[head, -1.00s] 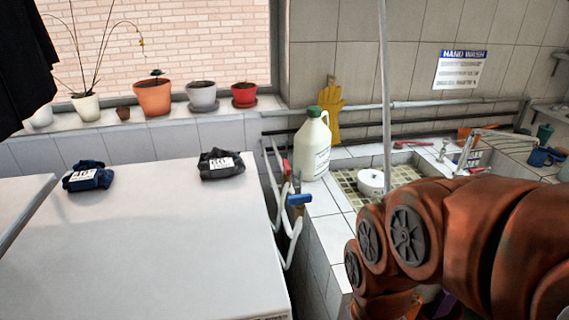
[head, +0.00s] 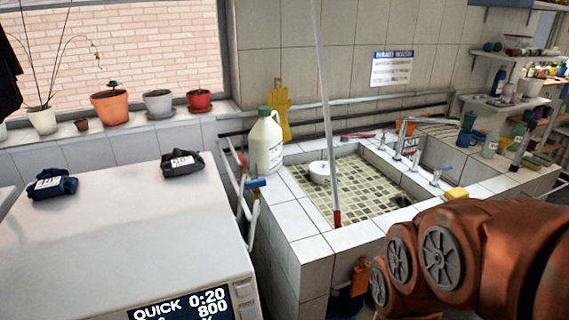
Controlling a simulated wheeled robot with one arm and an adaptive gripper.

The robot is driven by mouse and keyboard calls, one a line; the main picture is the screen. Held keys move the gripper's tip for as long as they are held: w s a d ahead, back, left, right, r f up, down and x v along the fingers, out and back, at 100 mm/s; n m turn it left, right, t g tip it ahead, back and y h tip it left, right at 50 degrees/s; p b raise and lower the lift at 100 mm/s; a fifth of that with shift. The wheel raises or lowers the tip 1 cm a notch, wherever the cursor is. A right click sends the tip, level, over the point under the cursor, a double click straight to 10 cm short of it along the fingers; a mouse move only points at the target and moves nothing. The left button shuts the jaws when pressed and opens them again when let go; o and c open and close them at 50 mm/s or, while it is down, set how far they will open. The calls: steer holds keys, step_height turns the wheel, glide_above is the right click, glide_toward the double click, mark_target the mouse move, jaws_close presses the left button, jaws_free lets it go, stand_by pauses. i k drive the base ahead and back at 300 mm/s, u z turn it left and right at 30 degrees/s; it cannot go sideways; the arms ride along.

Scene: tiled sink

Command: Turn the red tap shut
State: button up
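A small red tap handle (head: 242,158) shows on the pipes between the white machine and the tiled sink, left of the white jug. A blue lever handle (head: 256,183) is just below it. At the sink's right side stand a curved spout (head: 405,125) and small taps, one with a blue handle (head: 446,170); a spot of red shows by another (head: 414,158), too small to make out. My orange-brown arm fills the lower right. My gripper is out of view, and the arm is apart from the red handle in the picture.
A white pole (head: 325,95) with a red end leans into the sink (head: 290,205). A white jug (head: 265,145) stands on its left rim. The white machine (head: 120,225) bears two dark cloth bundles. A yellow sponge (head: 456,193) lies on the right rim.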

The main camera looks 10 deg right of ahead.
mark_target(243, 162)
steer(key=z, duration=0.15)
steer(key=k, duration=0.55)
steer(key=z, duration=1)
steer(key=i, duration=0.95)
steer(key=u, duration=0.5)
steer(key=i, duration=0.7)
steer(key=u, duration=1.2)
steer(key=i, duration=0.35)
steer(key=u, duration=0.3)
